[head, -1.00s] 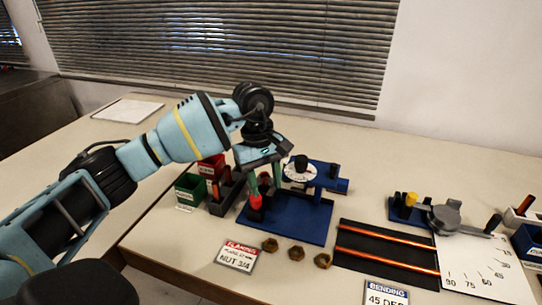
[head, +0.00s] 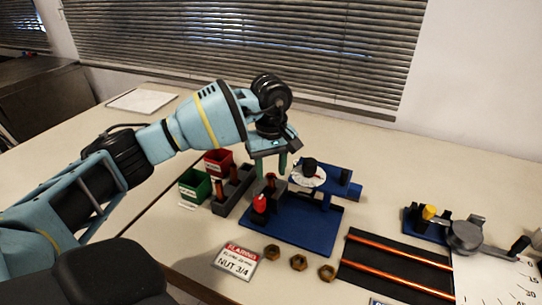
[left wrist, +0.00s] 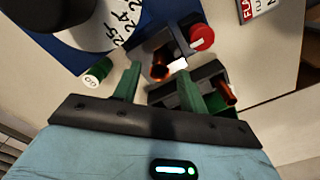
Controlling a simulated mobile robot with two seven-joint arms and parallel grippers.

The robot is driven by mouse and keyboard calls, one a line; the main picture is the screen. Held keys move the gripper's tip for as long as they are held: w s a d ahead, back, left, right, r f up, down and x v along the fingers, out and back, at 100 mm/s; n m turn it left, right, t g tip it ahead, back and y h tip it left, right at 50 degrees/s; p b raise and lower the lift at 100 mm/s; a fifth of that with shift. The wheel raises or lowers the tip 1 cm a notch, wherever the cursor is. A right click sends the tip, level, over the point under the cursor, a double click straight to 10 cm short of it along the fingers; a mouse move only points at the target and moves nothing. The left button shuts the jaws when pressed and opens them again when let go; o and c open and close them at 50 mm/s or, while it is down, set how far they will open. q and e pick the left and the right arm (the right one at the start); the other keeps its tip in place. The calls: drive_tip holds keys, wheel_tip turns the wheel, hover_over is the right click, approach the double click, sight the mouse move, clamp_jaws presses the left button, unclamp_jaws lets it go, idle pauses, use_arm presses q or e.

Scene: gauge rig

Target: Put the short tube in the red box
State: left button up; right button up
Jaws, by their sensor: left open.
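A copper tube (head: 271,179) stands in the grey clamp of the blue flaring rig, beside a red knob. It also shows in the left wrist view (left wrist: 160,68). Another copper tube (head: 220,188) stands in the dark grey rack (head: 238,192); I cannot tell from size alone which is the short tube. The red box (head: 218,160) is behind the rack, at the back left of the rig. My left gripper (head: 270,166) is open and empty above the clamped tube, its green fingers pointing down and apart from it. My right gripper is not in view.
A green box (head: 194,185) stands in front of the red box. The blue flaring rig (head: 305,230) has a dial at its back. Several brass nuts (head: 299,262) and a flaring sign (head: 236,261) lie in front. Copper rods (head: 400,250) lie on a black mat to the right.

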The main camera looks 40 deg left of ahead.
sight(271, 190)
use_arm(q)
wheel_tip(271, 190, down, 2)
drive_tip(key=shift+f, duration=0.45)
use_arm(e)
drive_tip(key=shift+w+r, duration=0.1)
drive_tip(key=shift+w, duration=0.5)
use_arm(q)
drive_tip(key=c, duration=0.9)
clamp_jaws()
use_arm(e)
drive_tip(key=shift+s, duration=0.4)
use_arm(q)
drive_tip(key=shift+s, duration=0.1)
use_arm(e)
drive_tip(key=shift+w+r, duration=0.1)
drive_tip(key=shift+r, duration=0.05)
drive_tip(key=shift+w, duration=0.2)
